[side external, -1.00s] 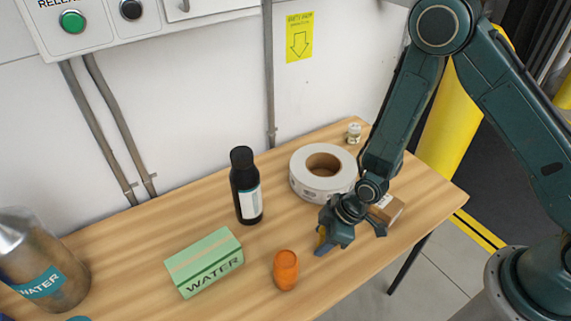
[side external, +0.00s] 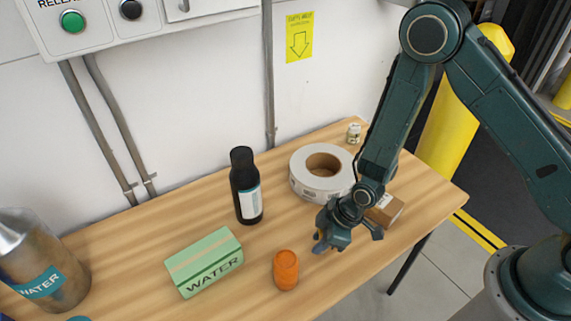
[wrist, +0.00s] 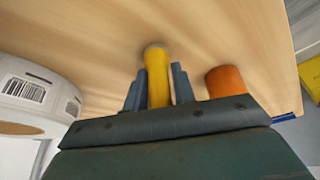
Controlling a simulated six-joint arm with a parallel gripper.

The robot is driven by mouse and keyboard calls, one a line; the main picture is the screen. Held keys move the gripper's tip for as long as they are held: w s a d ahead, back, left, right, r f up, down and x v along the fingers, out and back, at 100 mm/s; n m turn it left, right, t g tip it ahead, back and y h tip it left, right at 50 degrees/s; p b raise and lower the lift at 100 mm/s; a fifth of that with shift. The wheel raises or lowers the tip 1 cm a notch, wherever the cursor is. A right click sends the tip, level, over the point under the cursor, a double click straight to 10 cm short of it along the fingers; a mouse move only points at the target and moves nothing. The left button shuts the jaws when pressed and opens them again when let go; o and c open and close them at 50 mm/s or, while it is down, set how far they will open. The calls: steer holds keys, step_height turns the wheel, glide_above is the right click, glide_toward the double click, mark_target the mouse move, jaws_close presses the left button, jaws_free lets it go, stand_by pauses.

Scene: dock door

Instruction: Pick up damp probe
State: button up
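A yellow rod-like object with a grey far end, which I take to be the damp probe (wrist: 158,80), stands between my gripper's two fingers in the wrist view. My gripper (wrist: 159,88) has its blue-grey fingers close against both sides of the probe and appears shut on it. The probe's far end points toward the wooden table top; whether it touches the table I cannot tell. In the side view my gripper (side external: 345,238) is low over the right part of the table (side external: 330,275), and the probe is hidden by it.
An orange container (side external: 286,270) stands close to the left of my gripper. A white tape roll (side external: 322,172) lies behind it and a small brown box (side external: 385,210) is beside it. A black bottle (side external: 245,187) and a green WATER box (side external: 204,262) stand farther left.

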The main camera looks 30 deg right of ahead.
steer(key=shift+r, duration=0.15)
step_height(320, 180, up, 20)
stand_by(1.2)
stand_by(0.5)
